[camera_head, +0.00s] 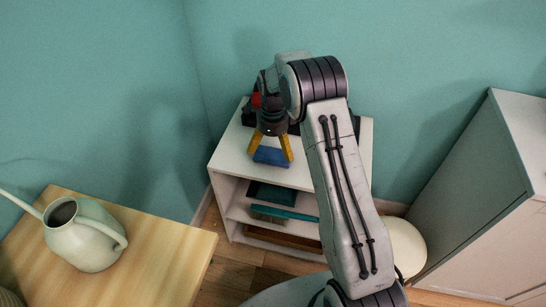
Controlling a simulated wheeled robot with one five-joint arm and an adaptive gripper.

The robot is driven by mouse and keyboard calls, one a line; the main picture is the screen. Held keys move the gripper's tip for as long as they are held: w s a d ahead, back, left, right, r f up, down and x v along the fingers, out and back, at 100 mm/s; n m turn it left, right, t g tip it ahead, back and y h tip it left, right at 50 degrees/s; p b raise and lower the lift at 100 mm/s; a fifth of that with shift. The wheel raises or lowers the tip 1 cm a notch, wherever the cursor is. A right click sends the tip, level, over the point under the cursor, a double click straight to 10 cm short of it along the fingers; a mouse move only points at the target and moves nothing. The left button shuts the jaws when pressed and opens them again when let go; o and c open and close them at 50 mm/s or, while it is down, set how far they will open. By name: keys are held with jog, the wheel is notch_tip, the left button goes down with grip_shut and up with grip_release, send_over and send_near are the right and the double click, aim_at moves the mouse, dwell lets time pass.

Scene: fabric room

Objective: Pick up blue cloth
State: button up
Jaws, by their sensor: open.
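The blue cloth (272,156) is a small, folded-looking blue piece on top of the white shelf unit (235,154). It lies near the front edge of that top. My gripper (271,158) points down right over the cloth, its two yellow fingers spread apart. The fingertips are at the cloth's left and right sides. I cannot tell whether they touch it. My arm hides the right part of the shelf top.
Red and dark items (256,99) stand behind my gripper on the shelf. Lower shelves hold a teal brush-like item (285,213). A wooden table (150,250) with a pale watering can (85,236) is at left. A white cabinet (490,200) is at right.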

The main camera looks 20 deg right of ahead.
aim_at(273, 156)
jog(key=shift+f+b, duration=0.35)
jog(key=shift+f, duration=2.45)
jog(key=shift+c, duration=0.5)
jog(key=c, duration=0.9)
